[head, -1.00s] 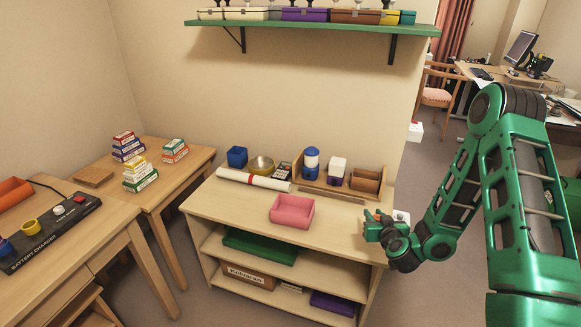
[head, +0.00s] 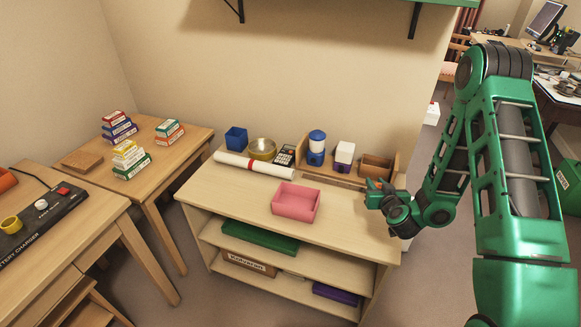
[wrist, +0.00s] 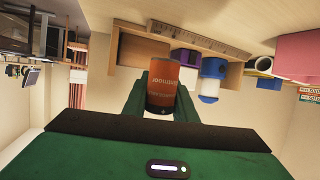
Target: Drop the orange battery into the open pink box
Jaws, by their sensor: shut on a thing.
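The open pink box (head: 296,203) sits on top of the wooden shelf unit, near the middle, and looks empty. Its edge also shows at the right of the wrist view (wrist: 300,58). My gripper (head: 378,193) is at the right end of the unit's top, to the right of the pink box and apart from it. In the wrist view my gripper (wrist: 160,98) is shut on the orange battery (wrist: 162,84), whose printed side faces the camera. In the head view the battery is mostly hidden by the gripper.
The unit's top (head: 240,200) is clear around the pink box.

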